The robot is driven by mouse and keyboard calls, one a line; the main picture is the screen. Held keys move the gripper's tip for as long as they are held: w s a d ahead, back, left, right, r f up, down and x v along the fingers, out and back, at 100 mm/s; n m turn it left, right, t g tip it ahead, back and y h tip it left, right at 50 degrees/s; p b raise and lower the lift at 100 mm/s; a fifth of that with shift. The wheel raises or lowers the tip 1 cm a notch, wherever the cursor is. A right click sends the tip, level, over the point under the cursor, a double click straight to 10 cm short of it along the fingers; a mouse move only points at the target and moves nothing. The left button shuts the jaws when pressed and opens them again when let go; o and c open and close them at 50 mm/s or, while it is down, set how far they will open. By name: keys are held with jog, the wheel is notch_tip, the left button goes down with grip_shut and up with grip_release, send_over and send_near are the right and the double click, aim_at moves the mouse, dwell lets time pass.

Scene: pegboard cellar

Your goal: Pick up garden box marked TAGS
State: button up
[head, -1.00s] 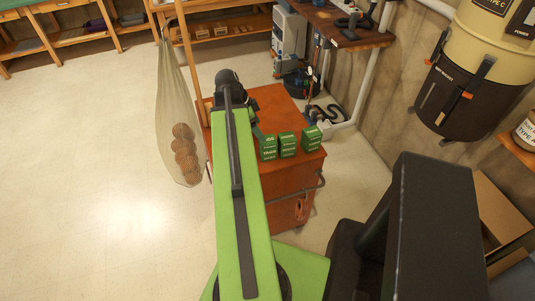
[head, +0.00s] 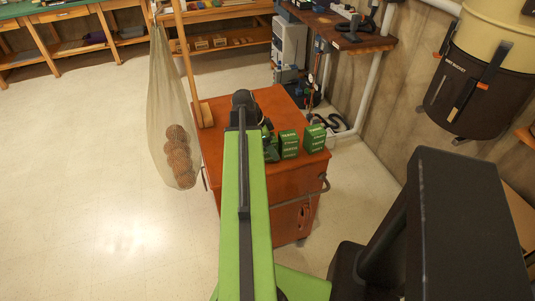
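Green garden boxes stand in a row on top of an orange-red wooden cabinet (head: 285,103). The right box (head: 315,138) and the middle box (head: 289,144) show fully, with pale lettering too small to read surely. The left box (head: 271,150) is partly hidden behind my green arm. I cannot tell which is marked TAGS. The end of my arm reaches over the cabinet top, left of the boxes. My gripper (head: 267,133) is mostly hidden by the arm, a dark part showing close to the left box. Whether it touches that box or is open is not clear.
A net bag of brown balls (head: 178,157) hangs from a wooden post left of the cabinet. A workbench (head: 340,35) stands behind, and a dark bucket (head: 467,95) is at the right wall. The floor at left is clear.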

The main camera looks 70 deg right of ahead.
jog(key=shift+r, duration=0.15)
jog(key=c, duration=1.6)
notch_tip(320, 180, up, 18)
jog(key=p, duration=1.8)
